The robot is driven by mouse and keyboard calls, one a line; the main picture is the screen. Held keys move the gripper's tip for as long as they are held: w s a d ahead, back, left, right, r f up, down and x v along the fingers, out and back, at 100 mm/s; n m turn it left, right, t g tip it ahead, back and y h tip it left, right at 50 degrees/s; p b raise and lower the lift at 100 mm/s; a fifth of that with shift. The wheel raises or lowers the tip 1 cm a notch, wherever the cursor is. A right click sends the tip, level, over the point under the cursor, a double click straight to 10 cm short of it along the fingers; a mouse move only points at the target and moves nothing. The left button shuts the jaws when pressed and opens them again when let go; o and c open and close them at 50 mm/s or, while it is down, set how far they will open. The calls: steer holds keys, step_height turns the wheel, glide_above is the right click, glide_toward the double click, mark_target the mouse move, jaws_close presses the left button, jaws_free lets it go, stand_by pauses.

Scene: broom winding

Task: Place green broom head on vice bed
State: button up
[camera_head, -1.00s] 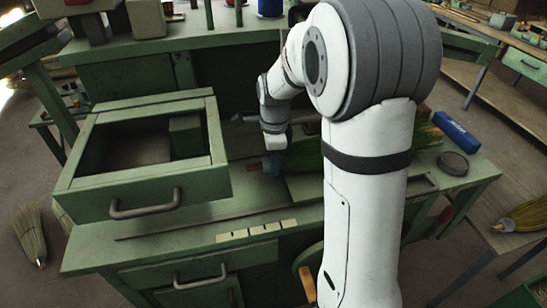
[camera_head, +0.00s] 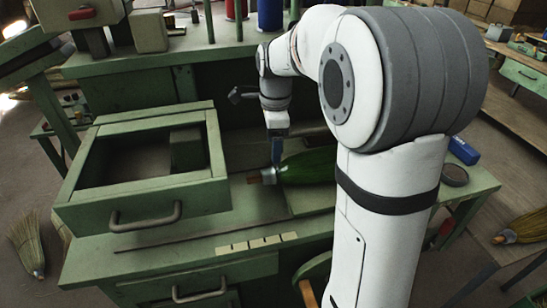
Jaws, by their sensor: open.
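The green broom head (camera_head: 308,167) lies on its side on the workbench, its bristle end pointing right and partly hidden behind my arm. Its grey collar (camera_head: 268,176) and short brown stub point left. A flat green raised surface (camera_head: 308,200), possibly the vice bed, shows under and in front of it. My gripper (camera_head: 276,160) points down over the collar end, with blue fingers. It is open, and its fingertips are at or just above the collar; I cannot tell whether they touch.
A green open-topped drawer box (camera_head: 140,215) stands on the bench to the left. A blue box (camera_head: 463,150) and a dark round disc (camera_head: 454,175) lie at the right end. The bench front is mostly clear.

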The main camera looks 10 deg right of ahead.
steer(key=s+f+n+t, duration=0.2)
steer(key=s+n, duration=1.7)
steer(key=s, duration=0.2)
steer(key=shift+t, duration=0.3)
